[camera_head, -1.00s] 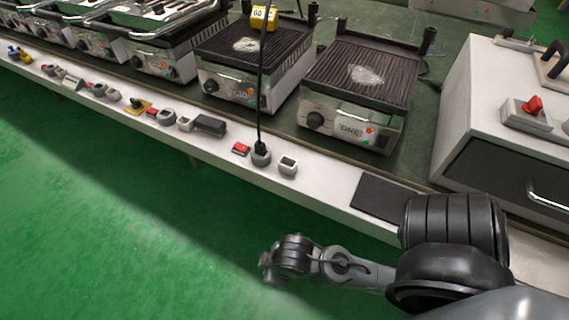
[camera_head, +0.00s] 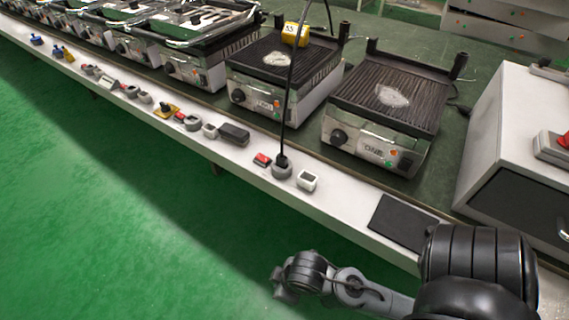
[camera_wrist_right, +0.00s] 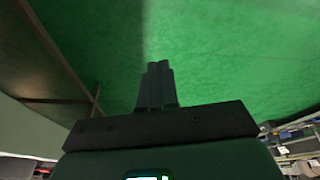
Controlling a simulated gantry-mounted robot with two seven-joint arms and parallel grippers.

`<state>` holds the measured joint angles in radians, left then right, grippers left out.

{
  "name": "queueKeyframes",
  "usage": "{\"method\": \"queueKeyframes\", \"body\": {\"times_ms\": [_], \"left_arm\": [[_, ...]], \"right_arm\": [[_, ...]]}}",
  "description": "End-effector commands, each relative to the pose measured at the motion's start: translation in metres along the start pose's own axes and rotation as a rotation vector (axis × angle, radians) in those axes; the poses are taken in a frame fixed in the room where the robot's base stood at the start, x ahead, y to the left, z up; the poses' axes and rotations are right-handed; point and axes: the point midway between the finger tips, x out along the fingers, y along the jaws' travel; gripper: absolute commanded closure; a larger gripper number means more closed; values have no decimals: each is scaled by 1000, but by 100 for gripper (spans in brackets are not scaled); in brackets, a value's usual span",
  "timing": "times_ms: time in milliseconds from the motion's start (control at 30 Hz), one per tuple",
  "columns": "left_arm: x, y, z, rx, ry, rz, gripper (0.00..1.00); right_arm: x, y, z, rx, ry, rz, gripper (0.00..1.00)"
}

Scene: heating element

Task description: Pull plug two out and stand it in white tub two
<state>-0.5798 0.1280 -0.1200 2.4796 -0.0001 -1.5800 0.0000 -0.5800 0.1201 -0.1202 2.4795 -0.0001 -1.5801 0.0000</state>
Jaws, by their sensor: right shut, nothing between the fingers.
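A black plug (camera_head: 283,161) with a long black cord stands upright in a round grey socket (camera_head: 282,172) on the white front ledge. The cord rises past the second grill. A small white tub (camera_head: 307,181) with a dark opening stands just right of the socket. It looks empty. I read no number on the plug or tub. My right arm comes in from the lower right, over the floor in front of the ledge, apart from plug and tub. The right wrist view shows my right gripper (camera_wrist_right: 157,84) shut and empty, green floor behind it. My left gripper is not in view.
A red switch (camera_head: 262,159) sits left of the socket. The grill marked ONE (camera_head: 383,110) and a second grill (camera_head: 285,75) stand behind the ledge. A yellow box (camera_head: 296,34) is near the cord's top. A dark pad (camera_head: 403,222) lies right of the tub.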

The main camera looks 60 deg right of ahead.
Motion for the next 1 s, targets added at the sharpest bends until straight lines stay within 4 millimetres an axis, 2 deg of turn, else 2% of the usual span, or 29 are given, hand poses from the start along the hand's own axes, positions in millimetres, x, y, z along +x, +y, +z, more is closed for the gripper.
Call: {"method": "queueKeyframes", "body": {"times_ms": [433,833,867,1000], "left_arm": [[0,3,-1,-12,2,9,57],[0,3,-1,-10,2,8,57],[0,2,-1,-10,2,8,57],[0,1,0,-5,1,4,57]], "right_arm": [[0,0,0,0,0,0,100],[0,0,0,0,0,0,39],[0,0,0,0,0,0,35],[0,0,0,0,0,0,35]]}}
